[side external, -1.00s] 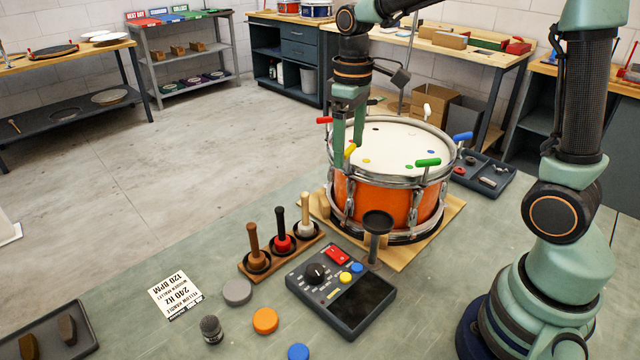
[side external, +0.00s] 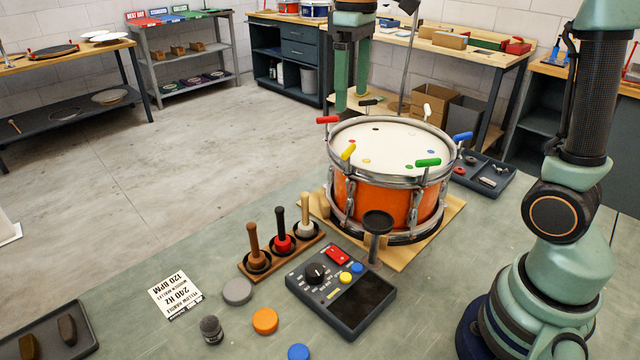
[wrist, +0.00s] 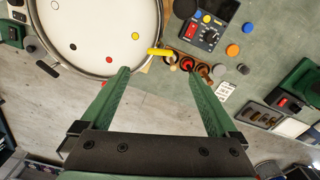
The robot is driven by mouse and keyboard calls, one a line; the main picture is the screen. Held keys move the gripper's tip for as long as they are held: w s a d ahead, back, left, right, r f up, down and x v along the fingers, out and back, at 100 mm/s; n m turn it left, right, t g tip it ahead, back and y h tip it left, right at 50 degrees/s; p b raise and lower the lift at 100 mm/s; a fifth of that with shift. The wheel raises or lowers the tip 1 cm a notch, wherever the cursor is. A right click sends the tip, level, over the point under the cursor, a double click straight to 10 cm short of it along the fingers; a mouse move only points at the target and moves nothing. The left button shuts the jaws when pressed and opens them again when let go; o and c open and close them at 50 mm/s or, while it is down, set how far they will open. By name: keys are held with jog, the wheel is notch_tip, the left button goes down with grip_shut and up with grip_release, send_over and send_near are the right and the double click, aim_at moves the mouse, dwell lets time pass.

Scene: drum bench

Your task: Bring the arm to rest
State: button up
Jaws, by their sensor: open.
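My gripper (side external: 351,100) hangs with its green fingers pointing down, above and behind the drum's left side in the side view. It is open and empty. In the wrist view its fingers (wrist: 160,75) are spread wide with nothing between the tips. The orange drum (side external: 385,195) stands on a wooden board (side external: 445,232) and has a white head and chrome rim. Coloured handles sit around the rim, among them a red (side external: 327,120), a yellow (side external: 348,152), a green (side external: 428,162) and a blue one (side external: 462,137). The fingers are clear of the handles.
A control box (side external: 341,295) and a rack of mallets (side external: 282,249) stand in front of the drum. A dark parts tray (side external: 484,176) lies to its right. Coloured discs and a printed card (side external: 176,294) lie on the bench. The floor at left is open.

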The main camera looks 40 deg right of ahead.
jog(key=shift+s, duration=0.1)
jog(key=s+a+f+m+t, duration=0.1)
jog(key=s+f+m+t, duration=0.2)
jog(key=s, duration=0.6)
notch_tip(320, 180, down, 3)
jog(key=t, duration=0.2)
jog(key=shift+s+a+f+t, duration=0.15)
jog(key=shift+s+a+t, duration=0.15)
jog(key=shift+s+a, duration=0.1)
dwell(0.9)
